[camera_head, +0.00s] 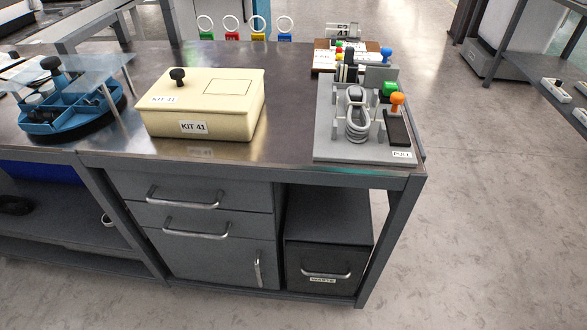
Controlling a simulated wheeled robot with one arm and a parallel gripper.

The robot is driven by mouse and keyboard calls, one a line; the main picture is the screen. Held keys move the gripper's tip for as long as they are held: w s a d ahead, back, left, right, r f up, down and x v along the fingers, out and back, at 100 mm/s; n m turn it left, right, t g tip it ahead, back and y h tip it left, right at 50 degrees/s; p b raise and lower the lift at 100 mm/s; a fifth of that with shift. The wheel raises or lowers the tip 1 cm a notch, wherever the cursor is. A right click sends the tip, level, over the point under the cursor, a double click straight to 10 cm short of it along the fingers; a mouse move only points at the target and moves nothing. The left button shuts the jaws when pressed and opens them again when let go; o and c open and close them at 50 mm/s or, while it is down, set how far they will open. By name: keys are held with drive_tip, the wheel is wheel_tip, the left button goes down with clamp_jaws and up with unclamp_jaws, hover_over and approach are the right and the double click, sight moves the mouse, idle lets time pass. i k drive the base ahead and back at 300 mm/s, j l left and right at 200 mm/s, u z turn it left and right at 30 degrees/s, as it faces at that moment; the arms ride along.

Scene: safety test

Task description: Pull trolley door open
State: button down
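The grey trolley (295,180) stands in the middle of the view with a dark metal top. Its front has two drawers, an upper one (200,188) and a lower one (205,223), each with a horizontal bar handle. Below them is a door (205,262) with a short vertical handle (258,268) near its right edge. The door and both drawers look shut. My gripper is not in view, so I cannot see its state.
A grey bin (325,262) labelled WASTE sits right of the door, under the top. On top are a cream KIT 41 box (203,105), a grey tool holder (365,155) and a blue tray (70,110). Floor to the right (480,230) is clear.

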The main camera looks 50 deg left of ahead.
sight(243, 262)
drive_tip(key=u, duration=2.75)
drive_tip(key=l, duration=1.1)
